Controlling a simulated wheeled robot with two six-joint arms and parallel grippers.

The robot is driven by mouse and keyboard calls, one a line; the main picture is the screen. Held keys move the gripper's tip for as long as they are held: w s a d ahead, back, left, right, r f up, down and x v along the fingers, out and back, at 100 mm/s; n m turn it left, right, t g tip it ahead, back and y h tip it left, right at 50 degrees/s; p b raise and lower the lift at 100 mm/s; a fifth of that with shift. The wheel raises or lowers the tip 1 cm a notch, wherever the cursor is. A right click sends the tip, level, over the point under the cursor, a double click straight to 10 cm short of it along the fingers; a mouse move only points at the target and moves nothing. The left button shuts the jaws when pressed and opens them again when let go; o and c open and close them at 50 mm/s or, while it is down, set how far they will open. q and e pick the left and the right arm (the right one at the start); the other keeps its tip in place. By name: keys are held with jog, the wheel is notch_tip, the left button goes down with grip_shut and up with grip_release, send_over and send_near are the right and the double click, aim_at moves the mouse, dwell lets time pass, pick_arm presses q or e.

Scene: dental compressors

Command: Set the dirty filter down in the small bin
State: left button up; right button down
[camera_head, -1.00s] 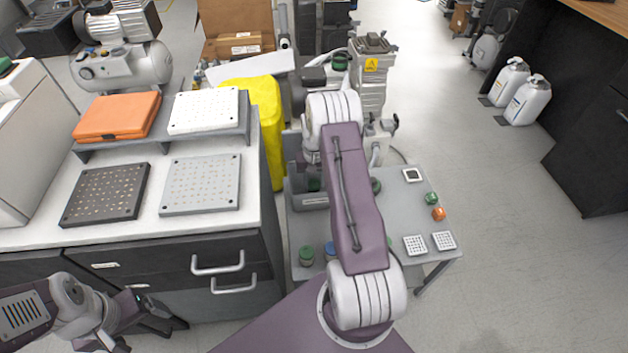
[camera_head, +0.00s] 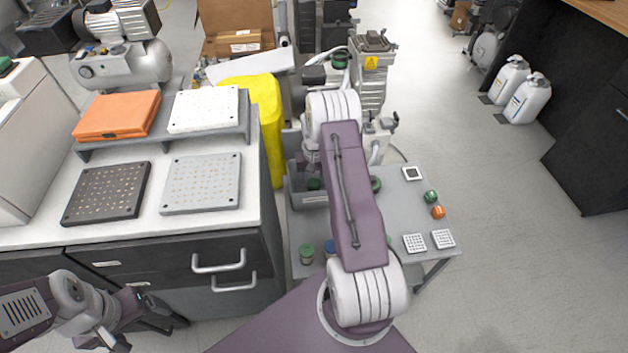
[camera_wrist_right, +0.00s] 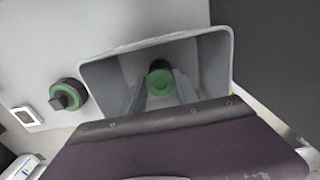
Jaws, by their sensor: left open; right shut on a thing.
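The small bin (camera_head: 310,200) is a grey open-topped box on the grey cart, partly hidden behind my right arm. In the right wrist view the bin (camera_wrist_right: 215,70) opens below my right gripper (camera_wrist_right: 161,88). That gripper is shut on a round green-topped filter (camera_wrist_right: 160,82), which is inside the bin's outline. I cannot tell whether the filter touches the bin floor. In the head view a bit of green (camera_head: 313,184) shows in the bin. My left gripper (camera_head: 142,333) is open and empty at the lower left, in front of the drawers.
A counter (camera_head: 140,225) with trays stands left, a yellow container (camera_head: 268,120) behind.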

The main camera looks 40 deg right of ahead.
dwell(0.3)
jog(key=c, duration=0.8)
grip_release()
jog(key=shift+c, duration=0.2)
jog(key=shift+o, duration=0.4)
jog(key=o, duration=0.4)
notch_tip(320, 180, up, 7)
jog(key=p, duration=0.6)
jog(key=shift+p, duration=0.35)
jog(key=shift+f, duration=0.1)
